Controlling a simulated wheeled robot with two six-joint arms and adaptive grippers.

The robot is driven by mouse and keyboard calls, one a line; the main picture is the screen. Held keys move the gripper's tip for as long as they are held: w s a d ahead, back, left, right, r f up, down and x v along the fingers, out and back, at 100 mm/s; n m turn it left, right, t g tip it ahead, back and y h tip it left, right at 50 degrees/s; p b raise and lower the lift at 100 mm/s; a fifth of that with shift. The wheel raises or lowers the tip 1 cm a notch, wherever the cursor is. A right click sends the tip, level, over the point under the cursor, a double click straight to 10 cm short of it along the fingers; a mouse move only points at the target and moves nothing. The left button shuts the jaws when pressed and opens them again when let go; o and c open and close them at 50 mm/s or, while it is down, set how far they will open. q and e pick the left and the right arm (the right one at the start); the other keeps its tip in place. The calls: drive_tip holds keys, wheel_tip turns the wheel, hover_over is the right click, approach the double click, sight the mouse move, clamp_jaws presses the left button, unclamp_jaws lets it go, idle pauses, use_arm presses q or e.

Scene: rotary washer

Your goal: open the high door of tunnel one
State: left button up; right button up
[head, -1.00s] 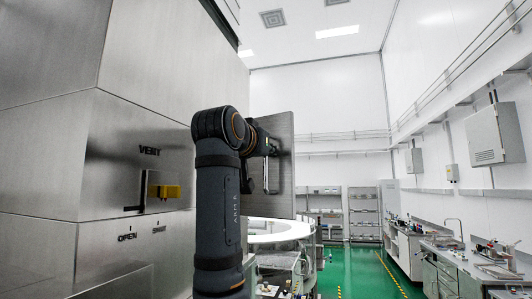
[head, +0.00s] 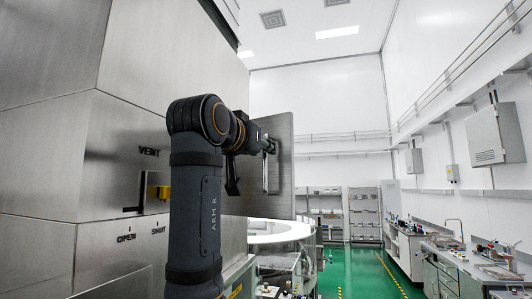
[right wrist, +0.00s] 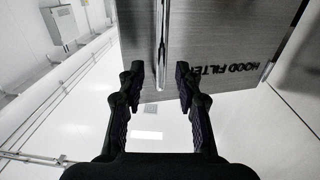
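A flat grey metal door panel (head: 283,190) stands out at an angle from the steel cabinet, high above a round white rim. A thin upright bar handle (head: 265,172) is on its face. In the right wrist view the handle (right wrist: 162,40) runs down between my fingers, with a gap on either side, and the panel (right wrist: 215,50) reads "HOOD FILTER". My right gripper (right wrist: 160,72) is open around the lower part of the handle; it also shows small in the head view (head: 268,146). My left gripper is out of view.
The steel cabinet (head: 50,160) fills the left, with a lever marked VENT, OPEN and SHUT and a yellow block (head: 163,192). The round white rim (head: 275,231) lies below the panel. Green floor (head: 350,270) is clear to the right, before benches and shelves.

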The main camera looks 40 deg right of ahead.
drive_tip(key=v, duration=0.7)
drive_tip(key=shift+s+a, duration=0.15)
drive_tip(key=shift+a, duration=0.05)
drive_tip(key=shift+r, duration=0.1)
